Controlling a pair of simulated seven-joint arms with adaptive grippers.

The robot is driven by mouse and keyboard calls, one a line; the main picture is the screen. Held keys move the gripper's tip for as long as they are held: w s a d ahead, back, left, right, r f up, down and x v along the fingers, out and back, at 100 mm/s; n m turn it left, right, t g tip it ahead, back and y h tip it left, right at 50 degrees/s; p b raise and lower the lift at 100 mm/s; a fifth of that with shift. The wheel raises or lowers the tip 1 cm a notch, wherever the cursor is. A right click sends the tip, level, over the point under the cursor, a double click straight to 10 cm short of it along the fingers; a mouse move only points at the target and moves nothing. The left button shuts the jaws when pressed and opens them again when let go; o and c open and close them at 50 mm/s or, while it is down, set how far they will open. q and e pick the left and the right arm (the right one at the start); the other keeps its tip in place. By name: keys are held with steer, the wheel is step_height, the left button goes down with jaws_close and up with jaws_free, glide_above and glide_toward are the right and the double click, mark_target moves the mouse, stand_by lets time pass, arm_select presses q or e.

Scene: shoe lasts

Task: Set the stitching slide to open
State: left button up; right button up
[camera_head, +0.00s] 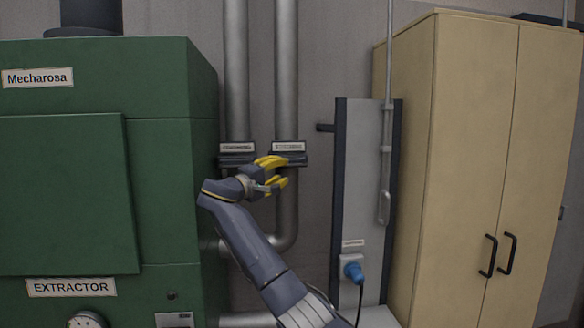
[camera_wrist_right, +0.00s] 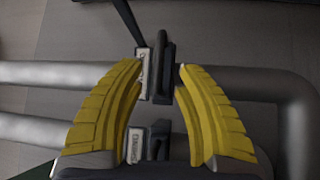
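Two grey pipes run down the wall, each with a dark slide and a small label too blurred to read surely. The right pipe's slide (camera_head: 297,160) sticks out to the right of its pipe; the left pipe's slide (camera_head: 236,161) is beside it. My right gripper (camera_head: 276,172), with yellow fingers, is in front of the right slide. In the right wrist view, the open fingertips (camera_wrist_right: 161,67) lie on either side of that slide (camera_wrist_right: 166,58); I cannot tell whether they touch it. The other slide (camera_wrist_right: 159,141) shows lower, between the fingers. My left gripper is out of view.
A green extractor cabinet (camera_head: 168,200) stands close on the left. A grey wall panel (camera_head: 361,190) with a rod, a handle and a blue plug (camera_head: 353,272) is to the right. A beige cupboard (camera_head: 470,150) stands farther right.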

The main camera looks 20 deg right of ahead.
mark_target(290, 166)
steer(key=shift+x, duration=3.1)
jaws_close()
